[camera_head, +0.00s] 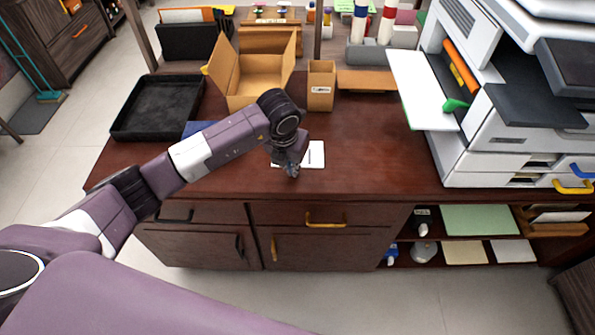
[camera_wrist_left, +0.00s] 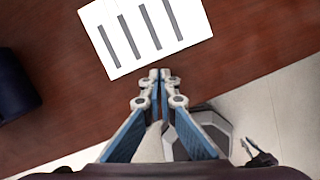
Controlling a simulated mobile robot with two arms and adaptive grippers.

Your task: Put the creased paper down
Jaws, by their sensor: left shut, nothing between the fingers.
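A white sheet of paper (camera_head: 314,153) lies flat on the dark red desk (camera_head: 370,150) near its front edge. In the left wrist view the paper (camera_wrist_left: 136,22) shows several dark grey bars; I cannot make out a crease. My left gripper (camera_head: 292,172) is over the paper's near side in the head view and hides part of it. In the left wrist view its fingertips (camera_wrist_left: 160,74) are together with nothing between them, just short of the paper's edge. My right gripper is not in view.
A black tray (camera_head: 120,133), an open cardboard box (camera_head: 245,88) and a small brown holder (camera_head: 321,88) stand behind the paper. A large white printer (camera_head: 480,150) fills the right side. Bare desk lies between paper and printer.

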